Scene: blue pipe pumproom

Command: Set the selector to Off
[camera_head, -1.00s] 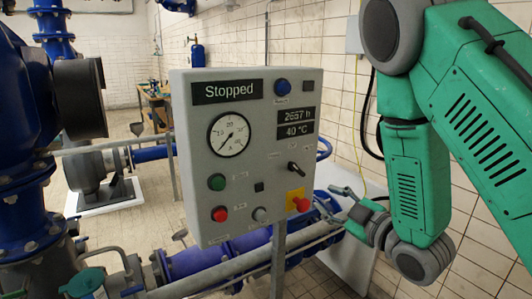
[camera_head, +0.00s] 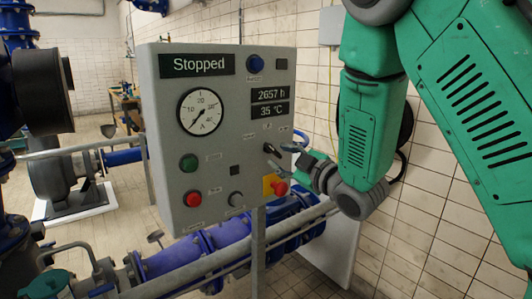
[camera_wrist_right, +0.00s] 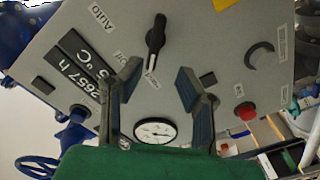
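The selector (camera_head: 270,149) is a small black knob on the right side of the grey control panel (camera_head: 222,140), below the hour and temperature displays. In the right wrist view the selector (camera_wrist_right: 155,38) is a long black handle with labels around it; "Auto" is readable there. I cannot tell for sure which label it points to. My right gripper (camera_head: 291,157) is just right of the selector in the head view. In the right wrist view its two fingers (camera_wrist_right: 158,80) are spread and empty, with the handle beyond the gap between the tips. My left gripper is not in view.
A red emergency button (camera_head: 280,188) on a yellow plate sits just below the selector. Green (camera_head: 189,162) and red (camera_head: 193,199) buttons and a round gauge (camera_head: 200,111) are further left on the panel. The screen (camera_head: 197,65) reads "Stopped". Blue pipes (camera_head: 215,242) run below and behind.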

